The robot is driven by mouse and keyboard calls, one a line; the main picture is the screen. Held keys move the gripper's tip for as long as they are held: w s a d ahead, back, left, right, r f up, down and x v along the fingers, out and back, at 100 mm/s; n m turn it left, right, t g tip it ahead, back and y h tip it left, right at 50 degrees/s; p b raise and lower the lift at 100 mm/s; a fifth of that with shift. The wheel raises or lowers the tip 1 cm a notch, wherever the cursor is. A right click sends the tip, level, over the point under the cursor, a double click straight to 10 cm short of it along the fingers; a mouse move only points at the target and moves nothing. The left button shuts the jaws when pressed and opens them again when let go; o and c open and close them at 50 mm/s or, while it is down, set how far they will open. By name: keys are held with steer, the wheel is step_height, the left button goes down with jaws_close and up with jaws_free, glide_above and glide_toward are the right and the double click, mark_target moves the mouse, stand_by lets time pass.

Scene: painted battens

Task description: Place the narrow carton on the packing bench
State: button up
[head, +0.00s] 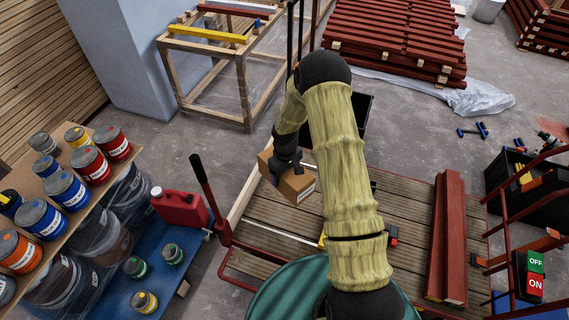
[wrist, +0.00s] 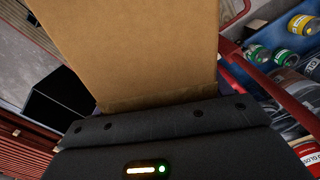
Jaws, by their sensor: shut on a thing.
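In the wrist view the carton (wrist: 130,45) fills the upper middle, right against my dark gripper (wrist: 165,118). The fingertips are hidden there. My arm hides the middle of the slatted top.
Dark red battens (head: 448,240) lie on the slatted top's right side. A black open box (head: 364,108) shows behind my arm. Paint tins (head: 66,188) crowd a shelf at left, near a red fuel can (head: 180,208). A wooden trestle frame (head: 243,88) stands behind.

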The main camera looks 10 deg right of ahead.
steer(key=s+r+m+p, duration=0.3)
steer(key=r+p, duration=1)
steer(key=r, duration=0.1)
steer(key=s+r+m+p, duration=0.2)
steer(key=s+r+p, duration=0.1)
steer(key=r+p, duration=1)
steer(key=shift+s+d+r+m+p, duration=0.2)
steer(key=shift+s+r+m+p, duration=0.15)
steer(key=shift+r, duration=0.45)
